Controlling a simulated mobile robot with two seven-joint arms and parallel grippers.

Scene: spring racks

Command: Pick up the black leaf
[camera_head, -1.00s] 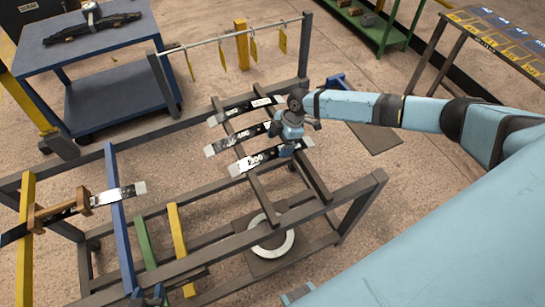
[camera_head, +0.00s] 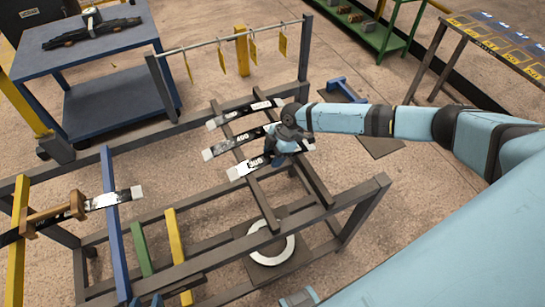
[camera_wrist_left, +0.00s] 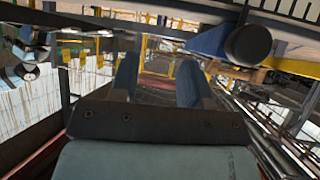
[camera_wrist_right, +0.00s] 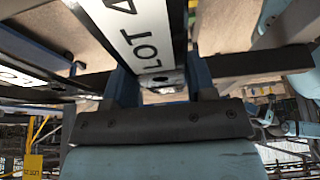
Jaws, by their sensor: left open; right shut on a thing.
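Another black leaf (camera_head: 102,201) rests across a blue bar (camera_head: 112,215) and yellow bar (camera_head: 20,230) at left, with wooden blocks on it. A rod with yellow tags (camera_head: 222,42) stands behind the leaves. A blue table (camera_head: 105,55) is at back left. A white ring (camera_head: 288,250) lies below.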

